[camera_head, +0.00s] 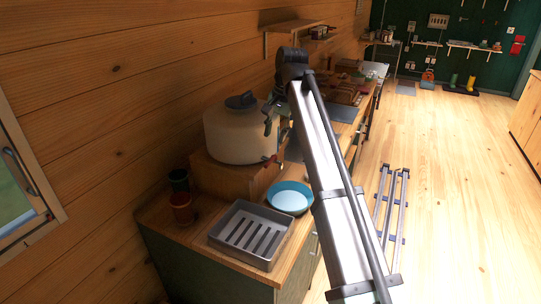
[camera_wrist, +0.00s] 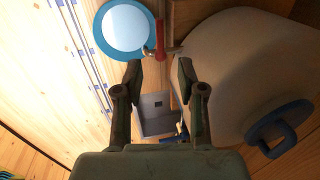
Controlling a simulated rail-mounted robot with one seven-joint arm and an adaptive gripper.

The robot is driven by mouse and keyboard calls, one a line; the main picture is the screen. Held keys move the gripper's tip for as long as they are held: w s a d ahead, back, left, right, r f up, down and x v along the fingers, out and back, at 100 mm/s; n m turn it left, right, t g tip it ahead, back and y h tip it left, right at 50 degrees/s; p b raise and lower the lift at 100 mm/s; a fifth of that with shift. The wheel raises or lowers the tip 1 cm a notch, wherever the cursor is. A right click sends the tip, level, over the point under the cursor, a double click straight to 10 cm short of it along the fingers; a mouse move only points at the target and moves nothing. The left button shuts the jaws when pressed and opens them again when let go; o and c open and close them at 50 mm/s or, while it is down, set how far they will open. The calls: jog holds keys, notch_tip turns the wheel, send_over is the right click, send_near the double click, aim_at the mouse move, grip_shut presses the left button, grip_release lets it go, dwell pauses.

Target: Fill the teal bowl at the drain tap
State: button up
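The teal bowl (camera_head: 290,197) stands upright on the counter, just in front of a large pale tank (camera_head: 232,137). A small tap with a red handle (camera_head: 271,160) sticks out low from the tank toward the bowl. In the wrist view the bowl (camera_wrist: 125,28) is at the top, with the red tap handle (camera_wrist: 160,38) beside its right rim. I cannot tell whether the bowl holds water. My gripper (camera_wrist: 159,72) is open, with nothing between its fingers. It also shows in the head view (camera_head: 268,124), beside the tank's upper right side, above the tap.
The tank has a dark lid (camera_head: 241,100) and stands on a wooden box (camera_head: 218,178). A grey slotted tray (camera_head: 228,236) lies left of the bowl at the counter's front. Two cups (camera_head: 182,208) stand by the wall. The floor on the right holds a metal rack (camera_head: 391,207).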

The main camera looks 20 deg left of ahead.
aim_at(269, 162)
jog(key=f, duration=0.3)
jog(key=a+f+p, duration=0.1)
jog(key=f, duration=0.2)
jog(key=a+f+p, duration=0.1)
jog(key=f, duration=0.3)
jog(key=shift+w, duration=0.15)
jog(key=shift+c, duration=0.2)
grip_shut()
